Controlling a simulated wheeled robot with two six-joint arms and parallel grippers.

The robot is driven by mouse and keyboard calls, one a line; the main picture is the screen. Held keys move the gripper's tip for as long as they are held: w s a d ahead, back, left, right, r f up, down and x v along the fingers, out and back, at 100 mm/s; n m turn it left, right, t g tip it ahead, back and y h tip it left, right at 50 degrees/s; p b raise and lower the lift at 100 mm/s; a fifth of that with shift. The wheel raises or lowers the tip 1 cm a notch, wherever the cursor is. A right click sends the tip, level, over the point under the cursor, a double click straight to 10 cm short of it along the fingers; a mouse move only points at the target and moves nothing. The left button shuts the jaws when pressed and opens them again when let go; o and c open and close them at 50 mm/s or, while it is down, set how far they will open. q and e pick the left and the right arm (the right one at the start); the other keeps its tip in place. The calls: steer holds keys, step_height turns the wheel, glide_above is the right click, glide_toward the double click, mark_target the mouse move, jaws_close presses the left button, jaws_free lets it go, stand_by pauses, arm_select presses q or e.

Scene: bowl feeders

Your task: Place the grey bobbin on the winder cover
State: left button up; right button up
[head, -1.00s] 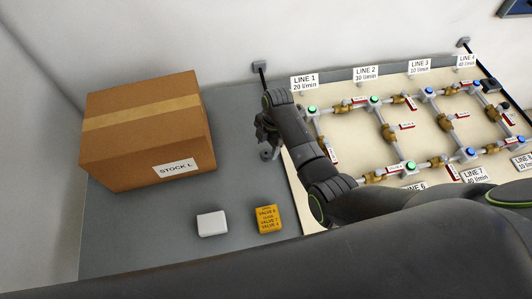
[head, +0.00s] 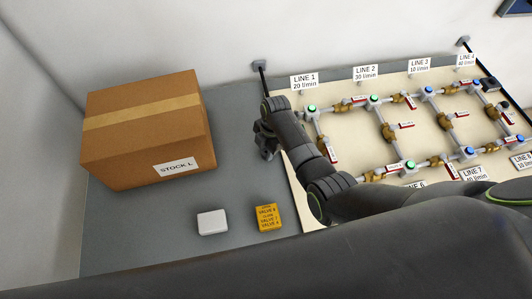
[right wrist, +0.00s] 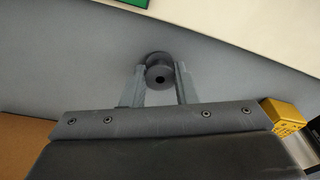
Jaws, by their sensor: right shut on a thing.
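The grey bobbin (right wrist: 159,70) is a small dark grey round piece with a hole in its middle. In the right wrist view it sits between the two fingertips of my right gripper (right wrist: 161,78), which is shut on it. In the head view my right gripper (head: 267,146) is over the grey tabletop, just left of the valve board; the bobbin cannot be made out clearly there. No part that I can identify as the winder cover shows. My left gripper is not in view.
A cardboard box (head: 145,145) marked STOCK L stands at the left. A white block (head: 212,222) and a yellow labelled block (head: 267,217) lie at the front. The cream board (head: 350,140) with pipes and valves fills the right. Grey tabletop (head: 235,120) is bare between box and board.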

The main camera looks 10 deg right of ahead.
mark_target(265, 152)
steer(key=shift+r, duration=0.1)
step_height(265, 152, up, 9)
steer(key=shift+f+b, duration=0.1)
steer(key=shift+b, duration=0.35)
step_height(265, 152, down, 6)
steer(key=b, duration=0.6)
steer(key=shift+b, duration=0.4)
steer(key=shift+r, duration=0.2)
